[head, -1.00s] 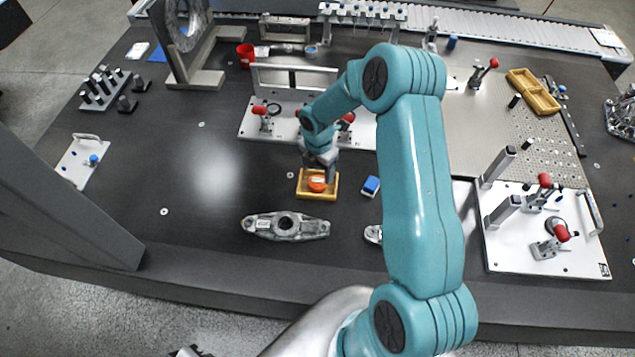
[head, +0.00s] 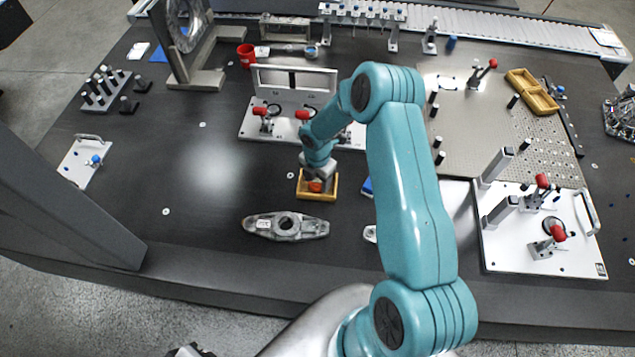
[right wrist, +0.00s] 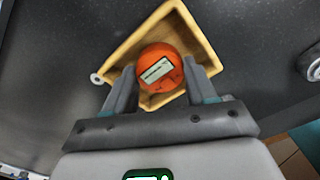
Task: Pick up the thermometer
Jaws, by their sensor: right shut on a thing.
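The thermometer (right wrist: 160,72) is a round orange body with a pale display label on its face. It sits inside a small yellow wooden tray (right wrist: 201,44). In the head view the thermometer (head: 316,186) is partly hidden by my right gripper (head: 317,179), which reaches down into the tray (head: 331,196). In the right wrist view the two fingers of my right gripper (right wrist: 160,88) stand on either side of the thermometer and are shut on it. My left gripper is not in view.
A grey metal link part (head: 286,226) lies in front of the tray. A blue block (head: 367,187) is right of it, partly behind my arm. A white fixture plate with red-handled clamps (head: 262,112) stands behind. The dark table left of the tray is mostly clear.

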